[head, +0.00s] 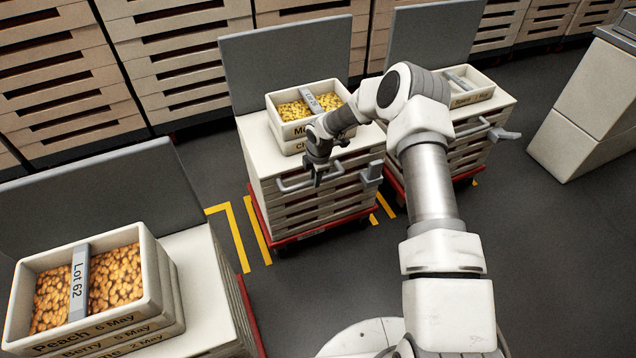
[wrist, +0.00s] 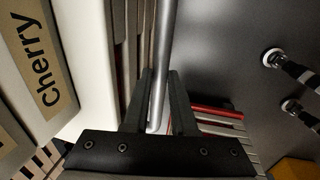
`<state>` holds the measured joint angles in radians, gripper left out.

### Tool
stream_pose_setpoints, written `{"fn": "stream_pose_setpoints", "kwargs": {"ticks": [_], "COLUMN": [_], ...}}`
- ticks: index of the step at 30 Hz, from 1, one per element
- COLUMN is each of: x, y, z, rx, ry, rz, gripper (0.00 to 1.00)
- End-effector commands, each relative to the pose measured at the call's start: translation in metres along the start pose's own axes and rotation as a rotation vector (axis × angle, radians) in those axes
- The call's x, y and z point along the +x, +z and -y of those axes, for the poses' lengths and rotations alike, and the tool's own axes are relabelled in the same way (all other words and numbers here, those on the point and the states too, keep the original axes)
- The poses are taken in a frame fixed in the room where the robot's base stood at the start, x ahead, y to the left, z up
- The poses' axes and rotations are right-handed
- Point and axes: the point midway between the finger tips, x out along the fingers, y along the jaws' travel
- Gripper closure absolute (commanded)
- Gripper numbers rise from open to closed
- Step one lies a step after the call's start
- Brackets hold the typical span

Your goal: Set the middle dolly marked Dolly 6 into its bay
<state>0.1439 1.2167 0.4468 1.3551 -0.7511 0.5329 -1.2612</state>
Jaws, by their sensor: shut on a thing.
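The middle dolly (head: 262,165) stands upright on the floor, a stack of pale trays on a red base (head: 310,231) with a grey back panel (head: 290,60). No "Dolly 6" mark is readable. My gripper (head: 318,178) is at its front handle (head: 292,186). In the wrist view my gripper's dark fingers (wrist: 160,100) are shut around the grey handle bar (wrist: 162,60), beside a tray end labelled Cherry (wrist: 38,55). Yellow floor lines (head: 232,235) show left of the dolly, and more (head: 385,206) show at its right. The dolly hides the rest of the bay.
A left dolly (head: 205,285) carries a Peach tray (head: 150,280) of orange sweets. A right dolly (head: 505,105) stands close to the middle one. Stacked tray racks (head: 60,75) line the back. A pale cabinet (head: 590,105) stands far right. Dark floor in front is clear.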

Motion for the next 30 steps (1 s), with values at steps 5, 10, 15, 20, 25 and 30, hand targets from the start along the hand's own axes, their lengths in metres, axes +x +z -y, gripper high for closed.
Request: {"fn": "stream_pose_setpoints", "kwargs": {"ticks": [5,10,15,20,25,30], "x": [0.0,-0.001,-0.001,0.0,0.0,-0.013], "y": [0.0,0.0,0.001,0.0,0.0,0.001], "z": [-0.006,-0.007,-0.008,-0.006,-0.005,-0.006], "rx": [-0.001,-0.001,-0.001,-0.001,-0.001,0.0], "ry": [0.008,0.013,0.015,0.011,0.007,0.007], "rz": [0.0,0.0,0.001,0.001,0.0,0.001], "gripper": [1.0,1.0,0.63,0.45,0.45,0.45]}}
